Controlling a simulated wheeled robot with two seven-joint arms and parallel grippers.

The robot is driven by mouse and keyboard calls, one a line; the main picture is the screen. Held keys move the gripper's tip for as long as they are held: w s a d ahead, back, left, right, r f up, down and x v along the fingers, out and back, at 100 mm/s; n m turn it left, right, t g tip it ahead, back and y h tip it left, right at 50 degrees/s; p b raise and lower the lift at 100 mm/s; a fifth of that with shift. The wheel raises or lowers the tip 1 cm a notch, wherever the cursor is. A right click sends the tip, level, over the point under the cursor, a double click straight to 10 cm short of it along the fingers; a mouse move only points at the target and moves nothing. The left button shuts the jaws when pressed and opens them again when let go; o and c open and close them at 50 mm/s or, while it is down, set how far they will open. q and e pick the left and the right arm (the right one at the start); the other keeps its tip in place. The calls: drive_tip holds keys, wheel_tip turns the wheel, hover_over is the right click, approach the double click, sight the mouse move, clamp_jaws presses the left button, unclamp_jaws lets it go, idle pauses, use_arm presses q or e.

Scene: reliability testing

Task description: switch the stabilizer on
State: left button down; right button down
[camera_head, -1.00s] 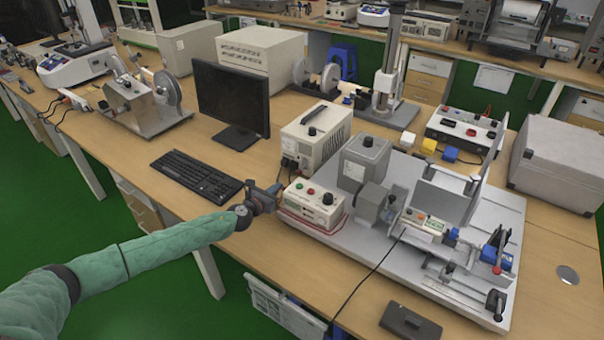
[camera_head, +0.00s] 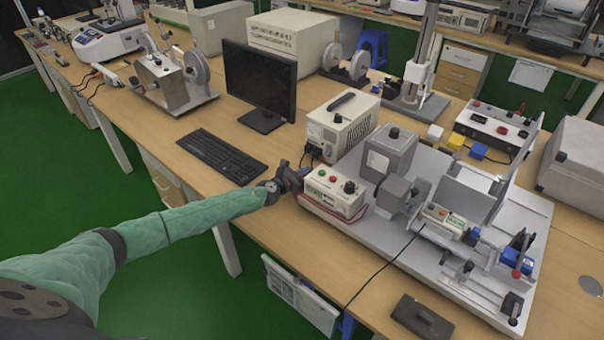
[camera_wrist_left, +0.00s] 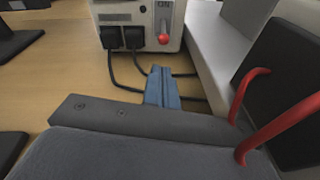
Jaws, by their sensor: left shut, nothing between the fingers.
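The stabilizer (camera_head: 342,124) is a beige box with a black carrying handle and a dark front knob. It stands behind the small control box. In the left wrist view, its lower panel (camera_wrist_left: 142,15) has two black plugs and a small red switch (camera_wrist_left: 163,39) under an "ON" label. My left gripper (camera_head: 300,171) is at the left end of the control box, in front of the stabilizer. Its blue fingers (camera_wrist_left: 162,88) are together and empty, pointing at the panel below the switch, with a gap left. My right gripper is not in view.
Black cables (camera_wrist_left: 125,75) run from the plugs near my fingers. A keyboard (camera_head: 221,155) and monitor (camera_head: 260,83) are to the left. Bare table lies between.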

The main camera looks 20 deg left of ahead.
sight(326, 155)
use_arm(q)
drive_tip(key=x, duration=0.4)
drive_tip(key=shift+w+d+f, duration=0.1)
drive_tip(key=shift+w, duration=0.15)
drive_tip(key=shift+w+d+f, duration=0.1)
drive_tip(key=shift+w+d, duration=0.15)
drive_tip(key=shift+w, duration=0.45)
drive_tip(key=shift+d, duration=0.1)
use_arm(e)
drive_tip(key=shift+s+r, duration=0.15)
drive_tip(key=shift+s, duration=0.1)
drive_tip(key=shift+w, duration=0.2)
